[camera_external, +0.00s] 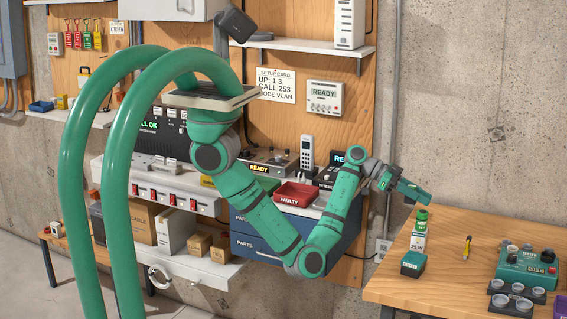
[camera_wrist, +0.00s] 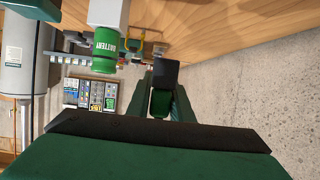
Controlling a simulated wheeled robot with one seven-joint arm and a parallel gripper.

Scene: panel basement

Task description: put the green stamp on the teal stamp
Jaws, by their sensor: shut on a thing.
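My gripper (camera_external: 412,192) is above the left end of the wooden table, pointing right. In the wrist view, my gripper (camera_wrist: 162,100) is shut on a small block with a dark end and a green body, which appears to be the green stamp (camera_wrist: 160,103). The teal stamp (camera_external: 413,265) appears to be the teal block with a dark band standing near the table's front left edge, below my gripper and apart from it. I cannot clearly pick out the teal stamp in the wrist view.
A green-topped white bottle (camera_external: 421,221) stands just behind the teal block; it also shows in the wrist view (camera_wrist: 106,45). A yellow-and-black pen-like item (camera_external: 466,248) stands mid-table (camera_external: 447,279). A teal device (camera_external: 528,268) and black pot holder (camera_external: 512,300) fill the right side.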

